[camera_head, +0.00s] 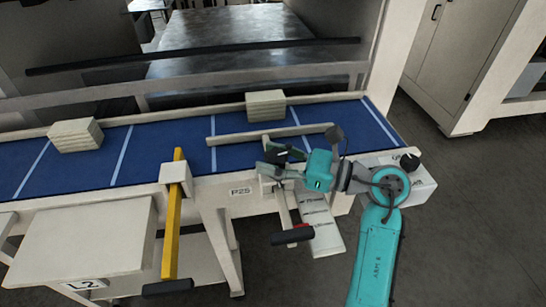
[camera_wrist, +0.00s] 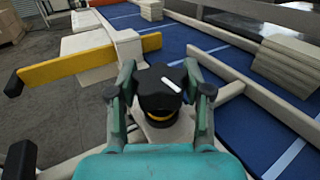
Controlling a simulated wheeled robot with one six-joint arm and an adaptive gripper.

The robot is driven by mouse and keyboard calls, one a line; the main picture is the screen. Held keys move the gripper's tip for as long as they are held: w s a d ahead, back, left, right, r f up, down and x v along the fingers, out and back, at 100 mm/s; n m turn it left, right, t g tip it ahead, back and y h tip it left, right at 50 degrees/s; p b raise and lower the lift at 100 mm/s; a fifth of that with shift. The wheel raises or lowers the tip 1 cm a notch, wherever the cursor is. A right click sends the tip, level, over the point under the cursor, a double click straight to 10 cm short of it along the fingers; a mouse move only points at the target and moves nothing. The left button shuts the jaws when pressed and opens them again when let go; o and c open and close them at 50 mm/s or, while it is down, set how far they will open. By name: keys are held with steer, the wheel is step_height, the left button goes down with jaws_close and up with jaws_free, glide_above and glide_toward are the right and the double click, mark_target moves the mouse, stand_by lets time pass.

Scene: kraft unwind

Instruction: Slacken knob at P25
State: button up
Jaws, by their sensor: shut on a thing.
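The black lobed knob (camera_wrist: 158,82) with a white mark on top and a yellow ring below sits between my gripper's fingers in the wrist view. My gripper (camera_wrist: 160,98) has a finger pressed on each side of it. In the head view my teal and grey gripper (camera_head: 280,160) is at the conveyor's front edge, just right of the P25 label (camera_head: 240,191). It largely hides the dark knob (camera_head: 283,155) there. The knob's post below is mostly hidden.
A blue conveyor (camera_head: 150,147) carries pale stacks (camera_head: 266,105). A guide rail (camera_head: 270,134) crosses it behind the knob. A yellow bar (camera_head: 172,230) stands left, and a black-handled lever (camera_head: 292,236) hangs below. Another black knob (camera_head: 410,161) is at right. Open floor lies right.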

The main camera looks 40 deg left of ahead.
steer(key=shift+f, duration=0.25)
steer(key=o, duration=1.2)
steer(key=shift+r, duration=0.1)
steer(key=v, duration=1.2)
